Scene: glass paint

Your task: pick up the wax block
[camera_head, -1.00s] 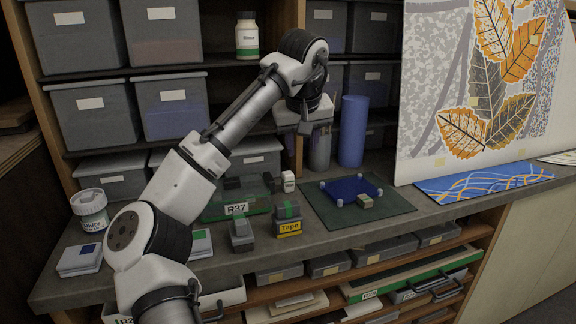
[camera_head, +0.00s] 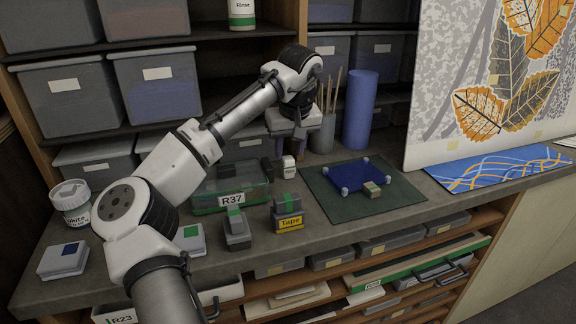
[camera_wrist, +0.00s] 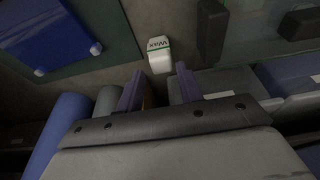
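The wax block (camera_head: 289,164) is a small white block with a label, on the worktop between the clear R37 case and the green mat. In the wrist view the wax block (camera_wrist: 159,56) shows its "Wax" lettering, just beyond the fingertips and roughly between their lines. My gripper (camera_head: 290,149) is just above and behind the block in the head view. In the wrist view my gripper (camera_wrist: 158,82) has its two bluish fingers spread apart with nothing held between them. I cannot tell the exact height gap.
The clear R37 case (camera_head: 232,188) stands left of the block. The green mat (camera_head: 395,205) with a blue sheet (camera_head: 352,174) lies to the right. A tape box (camera_head: 288,212) is in front. A brush cup (camera_head: 323,135) and blue roll (camera_head: 360,110) stand behind.

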